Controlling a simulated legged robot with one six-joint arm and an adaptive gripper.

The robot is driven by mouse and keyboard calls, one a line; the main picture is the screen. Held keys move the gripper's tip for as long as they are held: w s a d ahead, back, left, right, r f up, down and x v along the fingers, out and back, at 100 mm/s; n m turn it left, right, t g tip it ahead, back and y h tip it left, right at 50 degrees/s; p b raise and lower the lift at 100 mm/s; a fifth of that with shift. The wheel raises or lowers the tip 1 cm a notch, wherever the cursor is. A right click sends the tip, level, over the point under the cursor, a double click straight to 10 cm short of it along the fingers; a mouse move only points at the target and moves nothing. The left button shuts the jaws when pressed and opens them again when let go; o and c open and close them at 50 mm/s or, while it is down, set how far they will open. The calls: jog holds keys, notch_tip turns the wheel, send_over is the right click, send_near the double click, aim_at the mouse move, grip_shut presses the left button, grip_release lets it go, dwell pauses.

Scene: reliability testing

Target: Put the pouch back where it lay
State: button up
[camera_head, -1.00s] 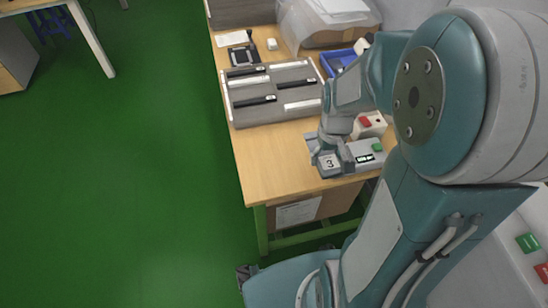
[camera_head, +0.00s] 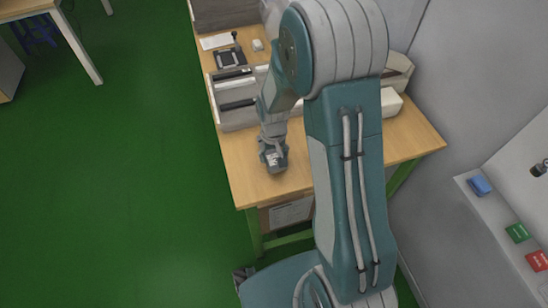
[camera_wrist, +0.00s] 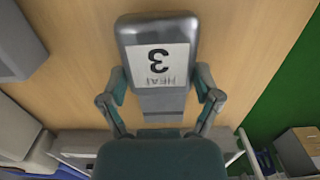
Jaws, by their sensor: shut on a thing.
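The grey pouch with a white label reading "3" and "HEAT" (camera_wrist: 159,60) is between the fingers of my gripper (camera_wrist: 162,76) in the wrist view. Both fingers press its sides, and its far end reaches past the fingertips over the wooden table. In the head view my gripper (camera_head: 273,157) hangs near the table's front left, and the pouch's pale label shows small at its tip. I cannot tell its exact height above the table. The grey slotted tray (camera_head: 238,116) lies behind my gripper, with dark and white pieces in it, partly hidden by my arm.
The wooden table (camera_head: 250,188) is bare around my gripper and at its right front corner. A black device (camera_head: 229,58) and a small white block (camera_head: 257,45) stand at the back. A white-grey box (camera_head: 391,103) stands right of my arm. A wall shelf (camera_head: 497,213) is at right.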

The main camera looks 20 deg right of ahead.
jog(key=shift+a+f, duration=0.1)
jog(key=shift+f, duration=0.65)
jog(key=shift+a, duration=0.3)
jog(key=shift+f, duration=0.15)
jog(key=o, duration=1)
jog(key=shift+d, duration=0.3)
